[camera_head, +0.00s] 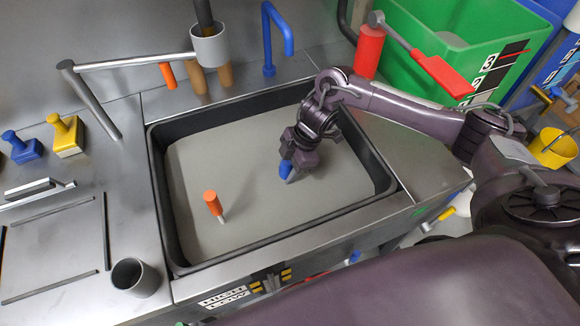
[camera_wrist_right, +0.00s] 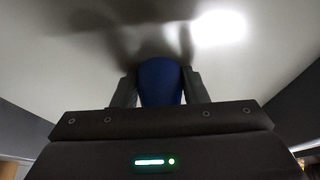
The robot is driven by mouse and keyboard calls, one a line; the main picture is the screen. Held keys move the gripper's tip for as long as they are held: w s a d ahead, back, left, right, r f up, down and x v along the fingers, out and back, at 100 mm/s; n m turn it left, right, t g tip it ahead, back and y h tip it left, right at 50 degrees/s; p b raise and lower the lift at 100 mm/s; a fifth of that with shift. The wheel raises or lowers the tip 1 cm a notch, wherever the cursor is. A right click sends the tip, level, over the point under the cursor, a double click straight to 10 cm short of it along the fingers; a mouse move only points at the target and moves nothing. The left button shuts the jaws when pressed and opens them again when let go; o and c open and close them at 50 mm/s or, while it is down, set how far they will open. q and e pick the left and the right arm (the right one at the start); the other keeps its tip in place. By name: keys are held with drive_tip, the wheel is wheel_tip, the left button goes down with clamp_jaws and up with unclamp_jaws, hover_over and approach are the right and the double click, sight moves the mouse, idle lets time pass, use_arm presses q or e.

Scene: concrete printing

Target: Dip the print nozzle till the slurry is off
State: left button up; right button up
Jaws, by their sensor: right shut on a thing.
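My right gripper (camera_head: 290,166) is over the right part of the wide dark basin (camera_head: 158,205), pointing down. It is shut on a blue piece, which I take for the print nozzle (camera_head: 286,169). In the right wrist view, the blue piece (camera_wrist_right: 160,82) sits between the two dark fingers (camera_wrist_right: 160,90). Its lower end is hidden there, and I cannot tell whether it touches the grey surface (camera_head: 235,165) in the basin or whether slurry is on it. My left gripper is not in view.
A blue tap (camera_head: 275,40) and a grey cup on a swing arm (camera_head: 209,46) are behind the basin. A dark cup (camera_head: 134,277) stands front left. A green bin (camera_head: 450,35) is back right.

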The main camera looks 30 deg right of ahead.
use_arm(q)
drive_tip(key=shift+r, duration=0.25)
use_arm(e)
drive_tip(key=shift+a, duration=0.65)
drive_tip(key=shift+d, duration=0.15)
drive_tip(key=shift+d+p, duration=0.35)
drive_tip(key=shift+d, duration=0.5)
use_arm(q)
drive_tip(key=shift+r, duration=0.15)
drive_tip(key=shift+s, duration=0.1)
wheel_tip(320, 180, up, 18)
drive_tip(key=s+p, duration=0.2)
drive_tip(key=p, duration=1.6)
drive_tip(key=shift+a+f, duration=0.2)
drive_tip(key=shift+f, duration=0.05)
use_arm(e)
wheel_tip(320, 180, up, 19)
